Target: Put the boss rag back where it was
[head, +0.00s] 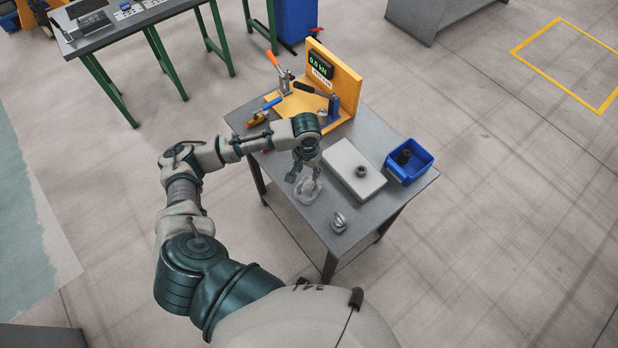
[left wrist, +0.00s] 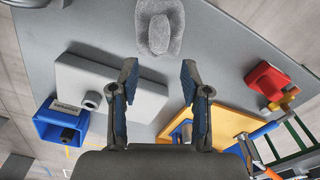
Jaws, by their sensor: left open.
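A light grey, crumpled rag (head: 308,191) lies on the grey bench top (head: 349,240), near its front left edge. It also shows at the top of the left wrist view (left wrist: 160,26), beyond the fingertips. My left gripper (head: 303,174) is open and empty, with its fingers pointing down just behind the rag. In the left wrist view, the two blue-padded fingers (left wrist: 156,80) stand wide apart with bare bench between them, and neither visibly touches the rag. Their exact height above the bench is hard to tell. My right gripper is out of view.
A pale block (head: 345,165) with a dark ring lies right of the gripper. A blue bin (head: 422,162) stands beyond it. An orange press with a display (head: 320,68) stands at the back. A small grey metal part (head: 339,223) sits at the front. A red object (left wrist: 267,80) lies nearby.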

